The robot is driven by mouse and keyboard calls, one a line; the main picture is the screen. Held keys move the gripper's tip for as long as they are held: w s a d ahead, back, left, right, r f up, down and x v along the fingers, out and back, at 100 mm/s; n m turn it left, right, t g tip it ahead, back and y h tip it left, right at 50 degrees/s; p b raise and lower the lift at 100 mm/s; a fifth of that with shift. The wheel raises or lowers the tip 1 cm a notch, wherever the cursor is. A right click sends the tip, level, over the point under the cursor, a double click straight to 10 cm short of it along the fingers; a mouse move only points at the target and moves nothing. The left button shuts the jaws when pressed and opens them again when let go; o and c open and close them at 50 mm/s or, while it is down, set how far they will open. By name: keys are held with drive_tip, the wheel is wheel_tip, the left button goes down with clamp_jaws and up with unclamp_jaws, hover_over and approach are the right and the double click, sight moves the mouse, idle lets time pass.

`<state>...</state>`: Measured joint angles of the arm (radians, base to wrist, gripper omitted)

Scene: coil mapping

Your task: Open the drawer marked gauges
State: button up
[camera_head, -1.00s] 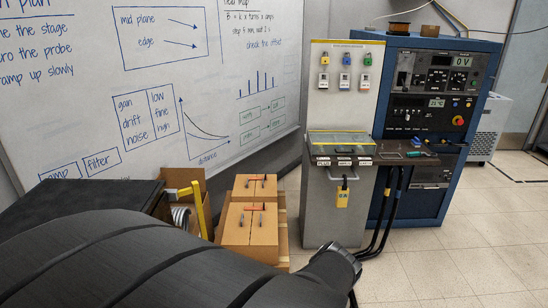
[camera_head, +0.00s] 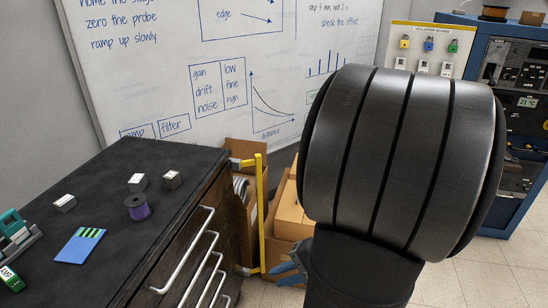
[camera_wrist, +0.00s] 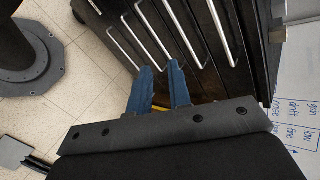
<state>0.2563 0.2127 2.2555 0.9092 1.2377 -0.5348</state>
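The dark drawer cabinet (camera_head: 170,225) stands at the lower left in the head view. Its front faces right and has several pale bar handles (camera_head: 185,249), one above another. All the drawers look shut. The handles also show at the top of the wrist view (camera_wrist: 193,35). No drawer marking is readable, so I cannot tell which drawer is gauges. My gripper (camera_head: 277,274) has blue fingers and is to the right of the cabinet front.
On the cabinet top are small white-topped blocks (camera_head: 137,182), a purple spool (camera_head: 138,208), a blue card (camera_head: 80,246) and a teal device (camera_head: 15,232). The wrist view shows clear floor (camera_wrist: 85,60).

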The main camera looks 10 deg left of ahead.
sight(192, 243)
drive_tip(key=w+a+f+n+y, duration=0.1)
drive_tip(key=w+a+f, duration=0.1)
drive_tip(key=a, duration=0.7)
drive_tip(key=w+a+f+n+y, duration=0.1)
drive_tip(key=w+a+f+y, duration=0.1)
drive_tip(key=a, duration=0.7)
drive_tip(key=w+a+f+n+y, duration=0.1)
drive_tip(key=w+a+f+y, duration=0.1)
drive_tip(key=a, duration=0.7)
drive_tip(key=shift+w+a+t, duration=0.35)
drive_tip(key=shift+t, duration=0.05)
clamp_jaws()
